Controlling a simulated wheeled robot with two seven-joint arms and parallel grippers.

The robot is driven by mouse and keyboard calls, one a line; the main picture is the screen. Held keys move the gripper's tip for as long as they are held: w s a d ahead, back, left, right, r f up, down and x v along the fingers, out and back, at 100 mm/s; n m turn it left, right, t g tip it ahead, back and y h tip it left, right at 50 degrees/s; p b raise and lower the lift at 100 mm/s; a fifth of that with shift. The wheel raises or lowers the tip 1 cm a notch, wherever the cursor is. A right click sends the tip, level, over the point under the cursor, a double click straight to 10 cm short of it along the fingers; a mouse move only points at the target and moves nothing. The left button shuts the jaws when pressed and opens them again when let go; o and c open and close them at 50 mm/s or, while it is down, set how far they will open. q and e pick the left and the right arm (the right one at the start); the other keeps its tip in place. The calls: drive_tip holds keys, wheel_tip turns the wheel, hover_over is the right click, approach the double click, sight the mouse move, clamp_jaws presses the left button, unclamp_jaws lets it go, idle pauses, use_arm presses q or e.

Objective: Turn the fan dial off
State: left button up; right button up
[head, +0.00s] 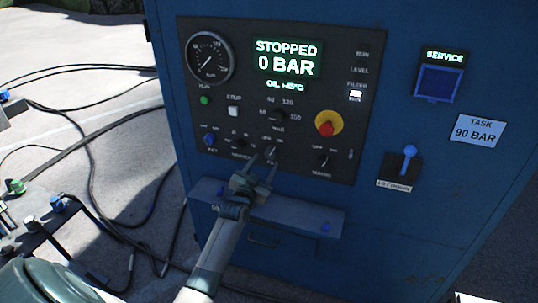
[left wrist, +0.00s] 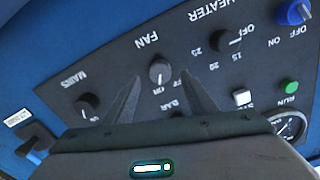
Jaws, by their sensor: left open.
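The fan dial (left wrist: 160,70) is a round grey-black knob under the FAN label in the left wrist view. A small pale mark shows on its lower side, towards a lettered label. Other letters to its right are partly hidden by a finger, so I cannot tell its setting for sure. My left gripper (left wrist: 158,88) is open, with one finger on each side below the dial. I cannot tell if they touch it. In the head view my left gripper (head: 266,166) reaches up to the dial (head: 270,153) from below. My right gripper is not in view.
The mains knob (left wrist: 88,106) and heater knob (left wrist: 226,41) flank the dial. A red emergency button (head: 326,126) sits above right. A grey ledge (head: 300,216) juts out below the panel. The display (head: 287,58) reads STOPPED, 0 BAR. Cables lie on the floor at left.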

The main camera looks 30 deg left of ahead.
sight(269, 156)
use_arm(q)
drive_tip(key=shift+p+x, duration=0.45)
drive_tip(key=shift+x, duration=2.2)
drive_tip(key=c, duration=1)
